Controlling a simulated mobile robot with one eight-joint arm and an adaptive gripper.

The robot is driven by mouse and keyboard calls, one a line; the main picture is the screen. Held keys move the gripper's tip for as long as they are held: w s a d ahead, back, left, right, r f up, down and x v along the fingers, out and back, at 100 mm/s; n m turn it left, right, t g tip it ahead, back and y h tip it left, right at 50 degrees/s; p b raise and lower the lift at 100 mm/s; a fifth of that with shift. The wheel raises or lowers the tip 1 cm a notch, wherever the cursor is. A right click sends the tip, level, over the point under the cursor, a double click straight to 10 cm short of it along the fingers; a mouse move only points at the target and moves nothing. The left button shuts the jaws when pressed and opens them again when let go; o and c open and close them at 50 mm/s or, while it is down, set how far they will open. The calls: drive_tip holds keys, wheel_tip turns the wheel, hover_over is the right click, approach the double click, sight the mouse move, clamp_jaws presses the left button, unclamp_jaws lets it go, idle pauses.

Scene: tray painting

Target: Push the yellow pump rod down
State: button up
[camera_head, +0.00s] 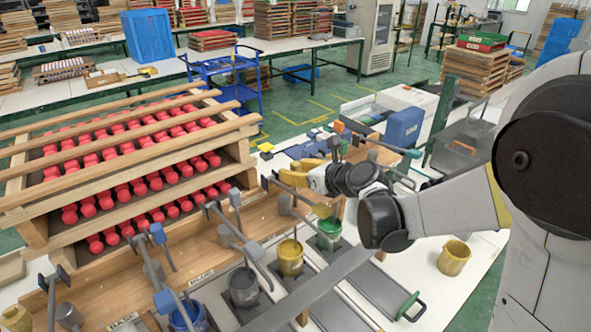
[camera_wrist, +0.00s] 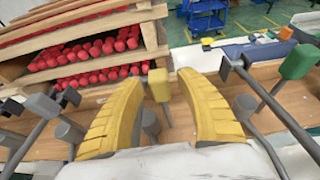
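The yellow pump rod shows in the wrist view as an upright grey rod with a yellow block-shaped head (camera_wrist: 158,85). My gripper (camera_wrist: 160,76) has two thick yellow fingers, spread apart, with the yellow head showing in the gap between them. I cannot tell how far the head is from the fingers; no contact shows. In the head view my gripper (camera_head: 299,174) hangs over the pump row, and I cannot clearly pick out the yellow head there. A yellow pot (camera_head: 290,259) stands below and to the left of the gripper.
A green pot (camera_head: 328,236) and a green-headed lever (camera_wrist: 297,62) stand to the right. A blue-headed lever (camera_head: 158,234) and grey levers stand to the left. A wooden rack of red pieces (camera_head: 130,165) rises behind. A loose yellow cup (camera_head: 453,258) stands on the white table.

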drive_tip(key=shift+s+d+r, duration=0.1)
drive_tip(key=shift+s, duration=0.05)
drive_tip(key=v, duration=1.1)
drive_tip(key=shift+s+d, duration=0.25)
drive_tip(key=shift+r, duration=0.1)
